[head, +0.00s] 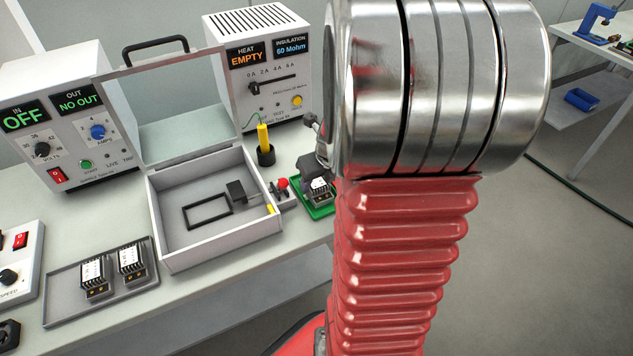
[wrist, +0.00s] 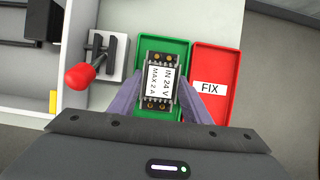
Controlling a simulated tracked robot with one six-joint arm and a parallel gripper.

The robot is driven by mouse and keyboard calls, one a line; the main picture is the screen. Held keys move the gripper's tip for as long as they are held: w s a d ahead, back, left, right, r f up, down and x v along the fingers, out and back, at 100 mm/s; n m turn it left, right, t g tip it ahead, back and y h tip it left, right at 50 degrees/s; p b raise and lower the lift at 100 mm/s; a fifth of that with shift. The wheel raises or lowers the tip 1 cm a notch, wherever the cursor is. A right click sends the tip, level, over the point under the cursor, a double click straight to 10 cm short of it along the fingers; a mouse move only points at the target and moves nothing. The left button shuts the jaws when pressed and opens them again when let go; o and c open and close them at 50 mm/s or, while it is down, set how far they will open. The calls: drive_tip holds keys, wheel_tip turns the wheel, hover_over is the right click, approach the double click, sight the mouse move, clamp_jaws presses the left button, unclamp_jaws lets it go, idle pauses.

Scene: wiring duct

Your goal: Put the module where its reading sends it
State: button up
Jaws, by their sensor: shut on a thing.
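A module (wrist: 160,80) with white labels reading "IN 24 V" and "MAX 2 A" is between my gripper's fingers (wrist: 161,92). My gripper is shut on its sides. The module is in or just above the green tray (wrist: 180,50); I cannot tell whether it touches the floor. In the head view the module (head: 320,187) is partly hidden by my gripper (head: 314,174), over the green tray (head: 322,211). A red tray (wrist: 213,60) marked "FIX" lies right of the green one. The tester (head: 272,100) shows "HEAT EMPTY" and "INSULATION 60 Mohm".
Two more modules (head: 96,277) (head: 131,262) stand in a grey tray (head: 68,309). An open-lidded box (head: 222,241) and a red-knobbed lever (head: 282,184) are close by. A yellow probe (head: 263,138) stands behind. The supply (head: 62,118) reads "IN OFF" and "NO OUT".

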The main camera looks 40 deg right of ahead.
drive_tip(key=shift+f, duration=0.2)
drive_tip(key=o, duration=1.2)
drive_tip(key=v, duration=1.2)
drive_tip(key=shift+a, duration=0.15)
